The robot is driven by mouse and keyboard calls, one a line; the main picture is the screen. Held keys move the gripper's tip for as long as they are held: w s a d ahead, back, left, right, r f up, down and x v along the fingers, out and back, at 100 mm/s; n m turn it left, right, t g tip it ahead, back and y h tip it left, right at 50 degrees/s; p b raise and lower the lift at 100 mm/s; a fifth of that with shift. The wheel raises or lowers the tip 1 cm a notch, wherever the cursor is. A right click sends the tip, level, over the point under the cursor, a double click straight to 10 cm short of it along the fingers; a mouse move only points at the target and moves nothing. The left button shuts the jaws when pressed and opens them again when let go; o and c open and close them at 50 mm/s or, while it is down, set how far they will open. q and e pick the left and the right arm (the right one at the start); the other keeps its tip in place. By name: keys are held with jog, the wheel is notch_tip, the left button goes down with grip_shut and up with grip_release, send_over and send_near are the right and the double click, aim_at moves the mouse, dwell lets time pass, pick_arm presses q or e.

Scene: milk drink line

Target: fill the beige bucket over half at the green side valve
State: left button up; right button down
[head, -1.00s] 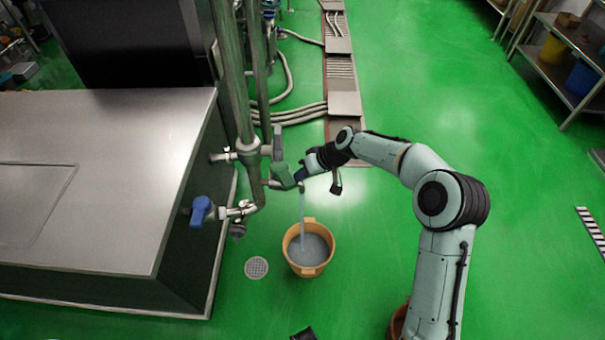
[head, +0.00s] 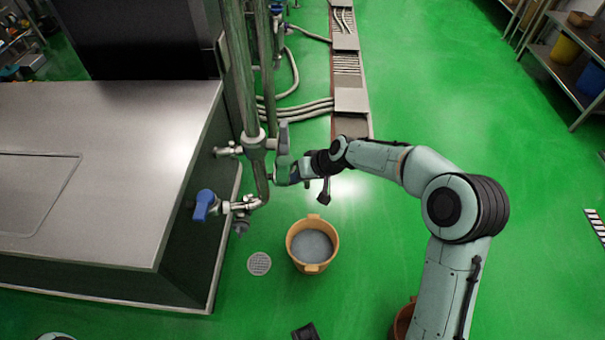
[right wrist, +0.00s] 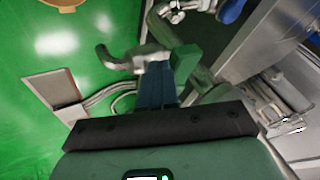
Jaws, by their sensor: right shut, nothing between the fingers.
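The beige bucket (head: 327,254) stands upright on the green floor, below and slightly right of the green side valve (head: 282,168). Greyish liquid lies inside it, its surface below the rim; the exact depth is hard to judge. No stream falls from the valve. My right gripper (head: 293,174) is shut and empty, right at the valve. In the right wrist view its blue fingers (right wrist: 157,85) lie beside the green handle (right wrist: 185,62); whether they touch it is unclear. The metal spout (right wrist: 116,60) and a sliver of bucket rim (right wrist: 62,4) show there too. My left gripper is not in view.
A blue-handled valve (head: 204,205) sits on the pipe at the left, near the steel-topped tank (head: 110,150). A round floor drain (head: 259,263) lies left of the bucket. Another brownish bucket (head: 403,318) is partly behind my right arm. Open floor lies to the right.

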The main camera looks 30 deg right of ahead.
jog(key=shift+s+a, duration=0.1)
jog(key=shift+a, duration=0.35)
dwell(0.4)
